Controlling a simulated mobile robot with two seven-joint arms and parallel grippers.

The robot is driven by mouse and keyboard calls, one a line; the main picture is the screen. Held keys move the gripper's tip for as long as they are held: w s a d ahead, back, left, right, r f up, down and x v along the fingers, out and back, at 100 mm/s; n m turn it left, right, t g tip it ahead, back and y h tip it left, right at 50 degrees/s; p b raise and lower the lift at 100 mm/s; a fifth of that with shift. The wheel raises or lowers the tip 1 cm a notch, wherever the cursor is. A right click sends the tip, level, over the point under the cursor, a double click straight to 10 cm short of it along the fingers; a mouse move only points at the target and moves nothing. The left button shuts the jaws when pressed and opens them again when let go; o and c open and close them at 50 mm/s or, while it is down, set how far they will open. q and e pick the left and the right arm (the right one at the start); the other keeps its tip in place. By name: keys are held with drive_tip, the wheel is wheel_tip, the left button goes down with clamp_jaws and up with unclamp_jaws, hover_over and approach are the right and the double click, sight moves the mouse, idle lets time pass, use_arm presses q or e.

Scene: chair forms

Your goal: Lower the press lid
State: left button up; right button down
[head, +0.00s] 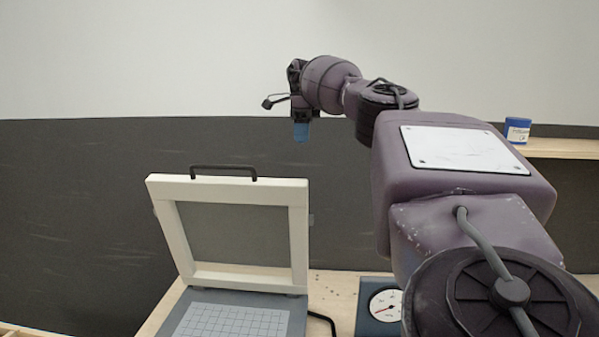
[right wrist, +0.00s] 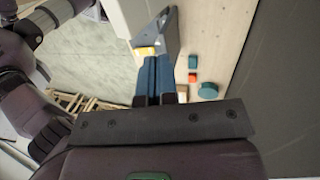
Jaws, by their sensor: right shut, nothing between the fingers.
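The press lid (head: 298,222) is a cream frame around a grey panel, with a black handle (head: 222,170) on its top edge. It stands raised, leaning back from the grey press base (head: 190,312), which has a white gridded sheet on it. My right gripper (head: 301,134) is in the air above and to the right of the lid, apart from it, with blue fingertips pointing down. In the right wrist view its blue fingers (right wrist: 158,72) are closed together and empty. My left gripper is out of view.
A dial gauge (head: 384,304) sits on the wooden bench (head: 335,290) right of the press. A blue container (head: 517,129) stands on a shelf (head: 560,148) at the right. The right wrist view shows a teal round piece (right wrist: 209,91) and an orange block (right wrist: 193,77) on wood.

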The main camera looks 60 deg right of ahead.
drive_tip(key=s+a+f, duration=0.1)
drive_tip(key=f, duration=0.1)
drive_tip(key=s+a+f, duration=0.1)
drive_tip(key=a+f, duration=0.1)
drive_tip(key=f, duration=0.1)
drive_tip(key=a+f, duration=0.2)
drive_tip(key=f, duration=0.1)
drive_tip(key=shift+s+a, duration=0.2)
drive_tip(key=shift+s, duration=0.2)
idle(0.7)
drive_tip(key=shift+f, duration=0.1)
idle(0.3)
